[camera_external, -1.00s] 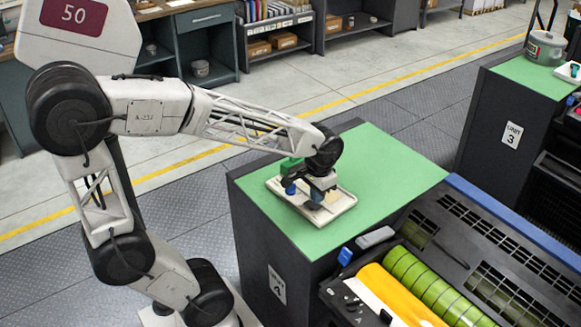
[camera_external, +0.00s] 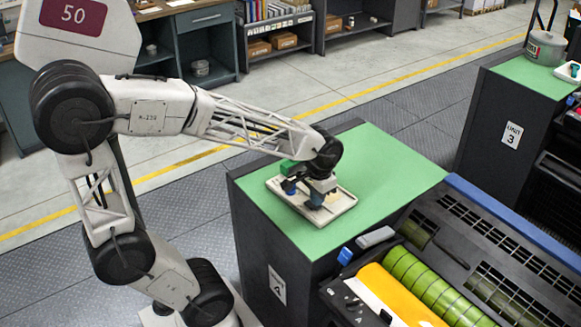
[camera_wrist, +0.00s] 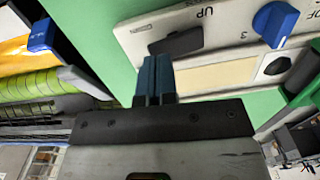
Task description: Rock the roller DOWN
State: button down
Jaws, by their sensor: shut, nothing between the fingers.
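A pale control panel lies on the green cabinet top; its bare rim shows in the external view (camera_external: 343,207). In the wrist view the panel (camera_wrist: 133,27) carries a dark rocker (camera_wrist: 177,41) beside the printed word UP. I take this rocker to be the roller; which way it is tilted I cannot tell. My gripper (camera_wrist: 153,60) is shut and empty, its two blue fingers side by side. The fingertips appear just left of and below the rocker's near end; contact cannot be told. In the external view my gripper (camera_external: 317,198) is low over the panel and hides part of it.
A blue knob (camera_wrist: 275,22) and a round black part (camera_wrist: 277,65) sit on the panel to the right in the wrist view. Yellow and green rollers (camera_external: 398,295) lie below the cabinet top.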

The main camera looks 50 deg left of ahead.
jog(key=shift+f, duration=0.9)
dwell(0.8)
jog(key=shift+r, duration=3.5)
jog(key=shift+s, duration=0.15)
jog(key=s+t, duration=0.2)
jog(key=s, duration=0.8)
jog(key=shift+s+a+r+t, duration=0.2)
jog(key=shift+a+r+t, duration=0.1)
jog(key=shift+a, duration=0.15)
